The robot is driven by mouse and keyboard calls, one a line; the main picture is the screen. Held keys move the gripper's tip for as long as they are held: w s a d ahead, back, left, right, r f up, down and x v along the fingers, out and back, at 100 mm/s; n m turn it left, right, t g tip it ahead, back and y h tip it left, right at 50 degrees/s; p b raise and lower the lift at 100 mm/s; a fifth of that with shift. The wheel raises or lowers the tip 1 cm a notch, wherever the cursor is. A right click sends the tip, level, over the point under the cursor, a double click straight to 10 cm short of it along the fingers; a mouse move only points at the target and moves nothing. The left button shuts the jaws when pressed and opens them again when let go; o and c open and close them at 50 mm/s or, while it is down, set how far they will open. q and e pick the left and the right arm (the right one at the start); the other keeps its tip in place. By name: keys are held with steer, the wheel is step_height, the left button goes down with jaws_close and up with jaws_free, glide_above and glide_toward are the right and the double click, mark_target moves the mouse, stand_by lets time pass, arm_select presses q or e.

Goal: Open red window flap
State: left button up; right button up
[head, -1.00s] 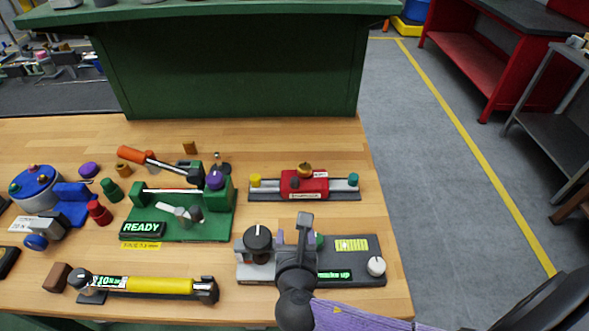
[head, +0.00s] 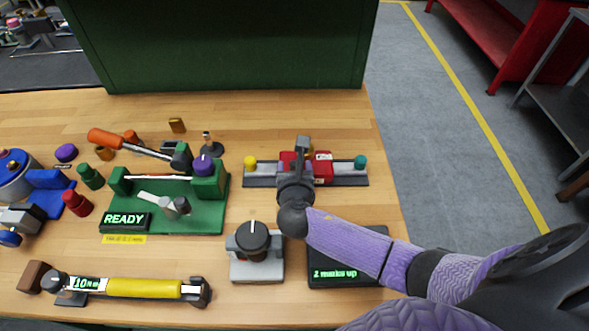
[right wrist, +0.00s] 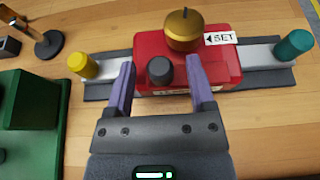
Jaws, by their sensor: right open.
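A red block (head: 322,168) sits on a grey rail at the back right of the table. In the right wrist view the red block (right wrist: 219,68) has a gold knob (right wrist: 184,30) on top, a "SET" label and a dark round knob (right wrist: 160,70) on its near side. My right gripper (head: 298,172) is over the red block and partly hides it in the head view. In the right wrist view the right gripper (right wrist: 161,82) is open, its purple fingers on either side of the dark knob, with gaps visible. My left gripper is not in view.
A yellow end piece (right wrist: 83,65) and a teal one (right wrist: 294,45) stand on the rail. A green "READY" fixture (head: 205,215) is to the left. A grey dial unit (head: 256,268) and a black display panel (head: 325,275) are in front.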

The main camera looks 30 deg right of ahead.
steer(key=shift+w+d, duration=0.1)
steer(key=shift+w, duration=0.05)
jaws_close()
stand_by(0.4)
stand_by(1.0)
